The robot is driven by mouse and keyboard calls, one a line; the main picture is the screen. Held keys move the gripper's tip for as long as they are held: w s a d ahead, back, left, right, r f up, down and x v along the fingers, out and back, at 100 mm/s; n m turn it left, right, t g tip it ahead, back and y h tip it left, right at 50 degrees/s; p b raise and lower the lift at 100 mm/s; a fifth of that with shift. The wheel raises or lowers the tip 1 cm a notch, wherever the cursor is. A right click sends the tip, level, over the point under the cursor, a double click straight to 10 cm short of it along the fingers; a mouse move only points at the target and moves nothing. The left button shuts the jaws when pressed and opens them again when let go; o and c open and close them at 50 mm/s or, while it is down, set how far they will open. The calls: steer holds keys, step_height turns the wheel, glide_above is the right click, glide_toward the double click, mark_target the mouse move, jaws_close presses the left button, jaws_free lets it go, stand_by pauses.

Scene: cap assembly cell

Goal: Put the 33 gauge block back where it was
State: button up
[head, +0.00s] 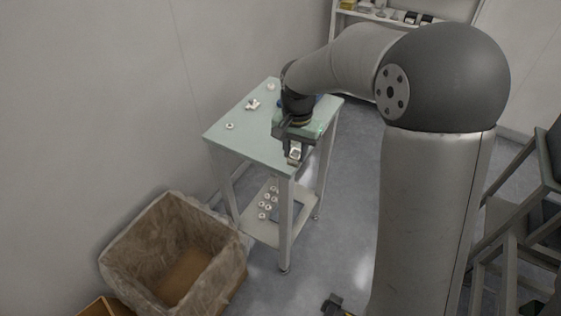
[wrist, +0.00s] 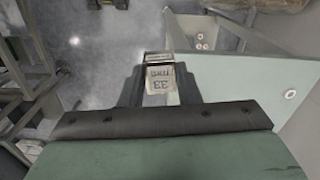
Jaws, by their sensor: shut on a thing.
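My gripper (head: 293,148) is shut on the 33 gauge block (wrist: 160,80), a small pale block. In the wrist view its markings, including 33, appear upside down between the two dark fingers. In the head view the block (head: 295,153) shows as a light piece at the gripper's end, at the near right edge of the pale green table (head: 235,136). In the wrist view the table top (wrist: 225,80) lies to the right of the block, and floor shows to its left. I cannot tell the block's exact height above the table.
White ring-shaped parts (head: 230,126) and a small white cluster (head: 252,105) lie on the table. Several rings (head: 268,203) rest on its lower shelf. A lined box (head: 172,254) stands at the front left. The table's left half is mostly clear.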

steer(key=s+a+r+m+b, duration=0.1)
steer(key=s+a+r, duration=0.25)
steer(key=a, duration=0.35)
steer(key=w+f+p, duration=0.1)
steer(key=w+f, duration=0.1)
steer(key=w, duration=0.2)
steer(key=w+d+f+p, duration=0.1)
steer(key=w+f, duration=0.2)
steer(key=w, duration=0.2)
steer(key=w+d+f+p, duration=0.1)
steer(key=w+f+p, duration=0.1)
steer(key=w+f, duration=0.1)
steer(key=shift+w+f, duration=0.2)
steer(key=shift+w, duration=0.5)
steer(key=shift+w+d+f, duration=0.1)
steer(key=shift+w+f, duration=0.2)
steer(key=shift+f, duration=0.1)
steer(key=shift+w+f, duration=0.15)
steer(key=shift+f, duration=1.7)
steer(key=o, duration=0.9)
steer(key=shift+c, duration=0.2)
